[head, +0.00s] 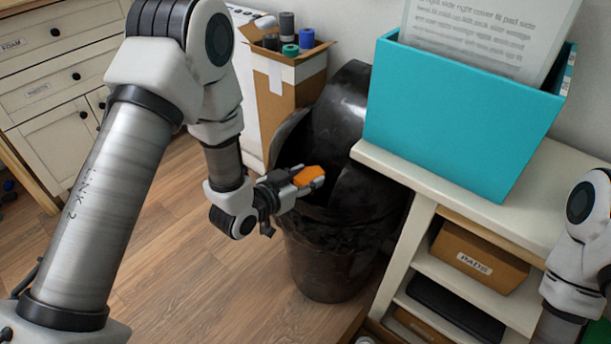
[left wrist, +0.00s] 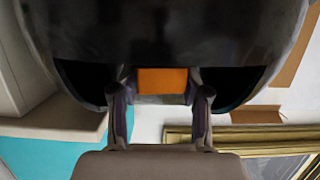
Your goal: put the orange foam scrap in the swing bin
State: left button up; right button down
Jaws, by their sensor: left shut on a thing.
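The orange foam scrap (head: 308,176) is held between the fingers of my left gripper (head: 305,180). It also shows as an orange block in the left wrist view (left wrist: 163,81), between the two fingertips (left wrist: 160,92). The swing bin (head: 328,252) is a glossy black round bin standing on the floor. Its lid (head: 345,110) is tilted steeply, with dark openings beside it. In the head view the gripper and scrap overlap the front of the bin near its rim. My right gripper is out of view; only part of the right arm shows at the right edge.
A teal box (head: 455,115) with a printed sheet stands on a white shelf unit (head: 395,176) right of the bin. A cardboard box (head: 290,95) with several rolls stands behind the bin. A box labelled PADS (head: 478,256) sits in the shelf.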

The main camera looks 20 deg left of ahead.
pick_arm(q)
jog(key=o, duration=0.8)
jog(key=shift+s, duration=0.1)
jog(key=v, duration=0.7)
jog(key=shift+s+a+r, duration=0.1)
jog(key=shift+s, duration=0.05)
